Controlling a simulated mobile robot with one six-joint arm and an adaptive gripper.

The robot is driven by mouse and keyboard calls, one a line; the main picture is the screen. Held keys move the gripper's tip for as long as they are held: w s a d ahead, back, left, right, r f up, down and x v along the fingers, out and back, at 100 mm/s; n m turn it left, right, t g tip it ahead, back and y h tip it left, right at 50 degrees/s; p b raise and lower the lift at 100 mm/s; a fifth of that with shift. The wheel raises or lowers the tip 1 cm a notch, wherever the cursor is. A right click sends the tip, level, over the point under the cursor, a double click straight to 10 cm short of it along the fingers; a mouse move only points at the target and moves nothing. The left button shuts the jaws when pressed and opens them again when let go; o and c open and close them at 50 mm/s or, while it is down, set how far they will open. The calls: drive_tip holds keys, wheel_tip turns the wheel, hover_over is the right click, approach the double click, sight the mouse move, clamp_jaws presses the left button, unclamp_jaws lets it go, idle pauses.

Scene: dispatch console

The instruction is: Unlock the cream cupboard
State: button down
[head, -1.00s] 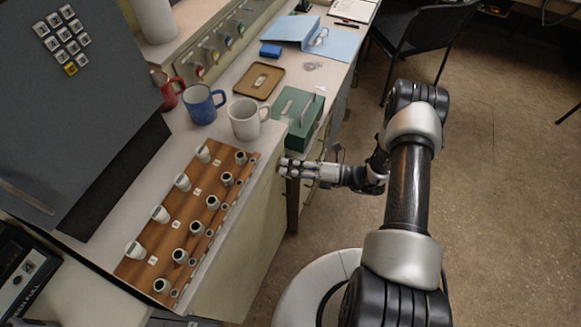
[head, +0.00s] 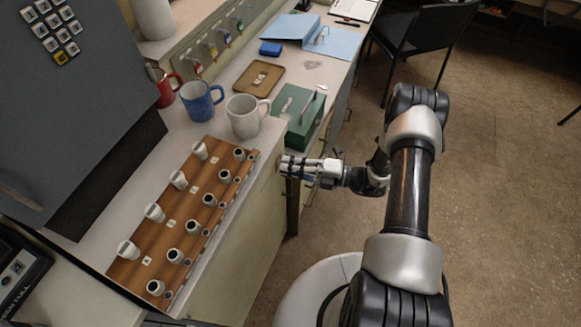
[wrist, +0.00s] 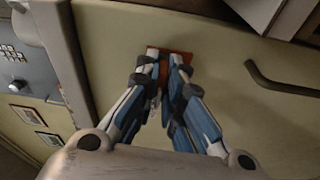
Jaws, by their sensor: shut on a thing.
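The cream cupboard (head: 236,262) is under the counter, its front facing my arm. In the wrist view its cream door (wrist: 225,85) fills most of the picture, with a dark bar handle (wrist: 285,82) at the right. My gripper (head: 284,165) is at the upper part of this front, pointing at it. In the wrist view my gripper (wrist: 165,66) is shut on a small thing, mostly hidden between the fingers. A reddish-brown plate (wrist: 172,53) shows around the fingertips at the door. I cannot tell whether the held thing is in a lock.
A wooden switch panel (head: 190,215) lies on the counter. White (head: 243,116), blue (head: 199,101) and red mugs (head: 165,88) stand behind it, beside a green box (head: 300,120). Coloured tags (head: 214,50) hang along the back. Open floor lies right of my arm.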

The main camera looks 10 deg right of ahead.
drive_tip(key=shift+a, duration=0.1)
idle(0.3)
drive_tip(key=c, duration=1.6)
unclamp_jaws()
drive_tip(key=shift+a, duration=0.1)
drive_tip(key=shift+c, duration=0.2)
drive_tip(key=v, duration=0.7)
drive_tip(key=shift+b, duration=0.4)
